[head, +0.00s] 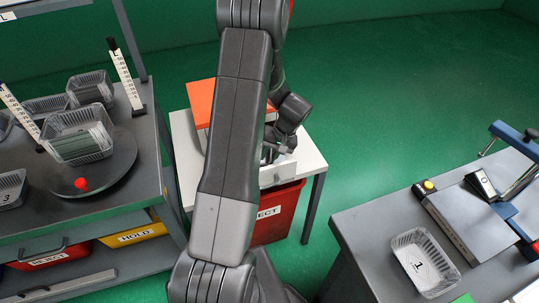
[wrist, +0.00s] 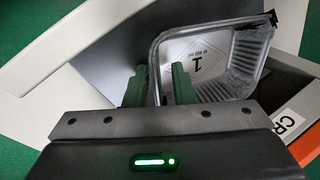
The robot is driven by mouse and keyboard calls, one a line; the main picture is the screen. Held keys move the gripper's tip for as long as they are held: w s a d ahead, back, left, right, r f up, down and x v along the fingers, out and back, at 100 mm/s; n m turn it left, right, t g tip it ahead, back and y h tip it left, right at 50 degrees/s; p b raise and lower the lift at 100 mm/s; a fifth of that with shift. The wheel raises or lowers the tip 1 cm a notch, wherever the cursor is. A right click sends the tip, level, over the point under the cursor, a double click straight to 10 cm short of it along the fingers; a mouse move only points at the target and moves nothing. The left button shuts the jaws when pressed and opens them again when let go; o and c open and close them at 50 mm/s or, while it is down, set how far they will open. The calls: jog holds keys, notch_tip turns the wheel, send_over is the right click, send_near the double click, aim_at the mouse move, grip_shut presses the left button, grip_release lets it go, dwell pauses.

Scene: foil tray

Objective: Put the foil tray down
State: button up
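The foil tray (wrist: 262,27) is a shiny, pale, ribbed tray with a rounded rim. A white label with a black "1" shows on its floor in the wrist view. My gripper (wrist: 160,75) has two green fingers, one on each side of the tray's near left wall. A gap shows between the fingers, with the wall in it; whether either finger touches it is hard to see. In the head view my gripper (head: 272,152) is low over the white stand, and my arm covers much of it. The tray cannot be made out clearly there.
An orange box (head: 201,92) stands on the white stand (head: 312,160), close to the tray. A red reject bin (head: 281,215) is below. A left bench (head: 140,180) holds several clear trays. A right bench (head: 360,225) holds another tray (head: 424,262) and a device.

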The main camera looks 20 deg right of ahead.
dwell(0.3)
jog(key=shift+d+r+p, duration=0.1)
jog(key=shift+r+p, duration=0.2)
jog(key=shift+p, duration=0.05)
jog(key=v, duration=1.1)
jog(key=shift+r, duration=0.35)
jog(key=shift+d, duration=0.1)
